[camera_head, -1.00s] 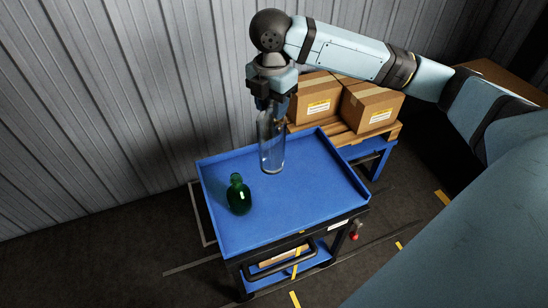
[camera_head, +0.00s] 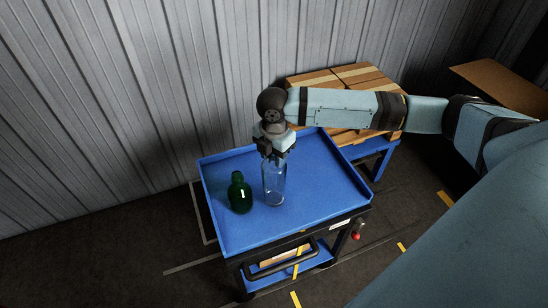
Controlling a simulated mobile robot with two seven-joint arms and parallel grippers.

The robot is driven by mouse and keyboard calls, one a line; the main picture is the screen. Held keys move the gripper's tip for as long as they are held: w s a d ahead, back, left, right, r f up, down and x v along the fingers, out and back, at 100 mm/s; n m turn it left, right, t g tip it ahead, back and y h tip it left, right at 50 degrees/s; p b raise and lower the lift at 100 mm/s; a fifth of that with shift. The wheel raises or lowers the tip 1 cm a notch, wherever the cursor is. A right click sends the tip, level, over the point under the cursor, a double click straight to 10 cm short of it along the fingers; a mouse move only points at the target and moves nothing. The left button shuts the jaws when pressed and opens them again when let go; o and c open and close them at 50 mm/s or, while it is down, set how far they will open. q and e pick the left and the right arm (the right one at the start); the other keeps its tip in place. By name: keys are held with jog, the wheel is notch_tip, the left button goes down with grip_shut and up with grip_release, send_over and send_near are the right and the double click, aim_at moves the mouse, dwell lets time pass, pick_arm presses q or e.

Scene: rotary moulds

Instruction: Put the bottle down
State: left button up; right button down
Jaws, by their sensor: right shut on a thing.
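A clear glass bottle (camera_head: 274,186) is upright over the blue cart top (camera_head: 318,193). Its base appears at or very near the surface; I cannot tell for sure whether it touches. My right gripper (camera_head: 273,157) points down and is shut on the bottle's neck, which the fingers partly hide. A green bottle (camera_head: 240,194) stands on the cart just left of the clear bottle, with a small gap between them. My left gripper is not in view.
The cart has a raised rim and a front handle (camera_head: 281,262). A corrugated wall (camera_head: 120,110) rises behind. The cart's right and front areas are clear.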

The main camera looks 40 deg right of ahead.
jog(key=shift+f, duration=0.5)
jog(key=c, duration=0.7)
grip_release()
jog(key=shift+f, duration=0.15)
